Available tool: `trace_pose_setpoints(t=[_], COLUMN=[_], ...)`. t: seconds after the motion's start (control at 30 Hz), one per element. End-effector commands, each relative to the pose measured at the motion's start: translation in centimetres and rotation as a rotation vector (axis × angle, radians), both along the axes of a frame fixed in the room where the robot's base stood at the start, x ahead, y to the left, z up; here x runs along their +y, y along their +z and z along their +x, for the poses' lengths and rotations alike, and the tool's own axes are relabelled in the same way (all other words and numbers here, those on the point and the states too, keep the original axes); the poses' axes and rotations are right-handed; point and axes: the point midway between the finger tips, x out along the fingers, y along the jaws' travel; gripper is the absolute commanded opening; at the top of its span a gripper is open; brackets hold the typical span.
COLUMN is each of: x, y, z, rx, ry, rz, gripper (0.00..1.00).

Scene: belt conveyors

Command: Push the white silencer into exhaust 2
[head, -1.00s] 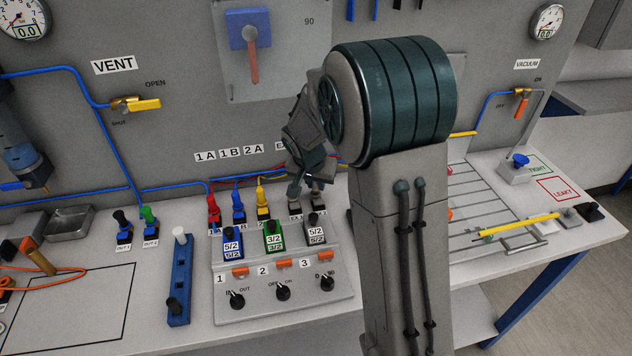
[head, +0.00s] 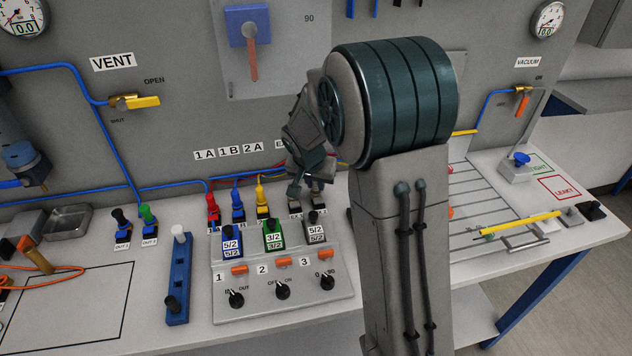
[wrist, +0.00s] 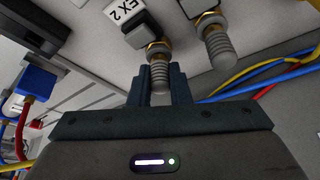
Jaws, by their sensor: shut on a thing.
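In the wrist view my gripper (wrist: 159,88) is shut on a pale grey, ribbed silencer (wrist: 160,74), one finger on each side. The silencer's far end meets the brass collar of exhaust 2 (wrist: 157,48), whose black block stands beside the "EX 2" label (wrist: 125,11). How deep it sits I cannot tell. A second ribbed silencer (wrist: 220,45) is on the neighbouring brass fitting, to the right. In the head view my gripper (head: 296,187) is low at the exhaust blocks, and the held silencer is hidden. A white-topped peg (head: 180,236) stands in the blue rack (head: 180,268).
Red, blue and yellow plugs (head: 238,209) with hoses stand just left of my gripper. The valve panel (head: 283,306) with switches and knobs is in front. The upright back panel (head: 190,110) is close behind. My arm hides the bench right of the exhausts.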

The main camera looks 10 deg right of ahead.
Motion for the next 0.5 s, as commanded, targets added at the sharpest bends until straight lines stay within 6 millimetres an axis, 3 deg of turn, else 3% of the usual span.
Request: trace_pose_setpoints(t=[0.2, 0.23, 0.3, 0.5], x=[0.0, 0.01, 0.0, 0.0], y=[-0.12, -0.13, -0.12, -0.08], z=[-0.06, -0.07, -0.06, -0.05], rx=[0.002, 0.003, 0.003, 0.002], ry=[0.0, 0.0, 0.0, 0.0], rz=[0.0, -0.001, -0.001, 0.0], gripper=[0.0, 0.25, 0.42, 0.42])
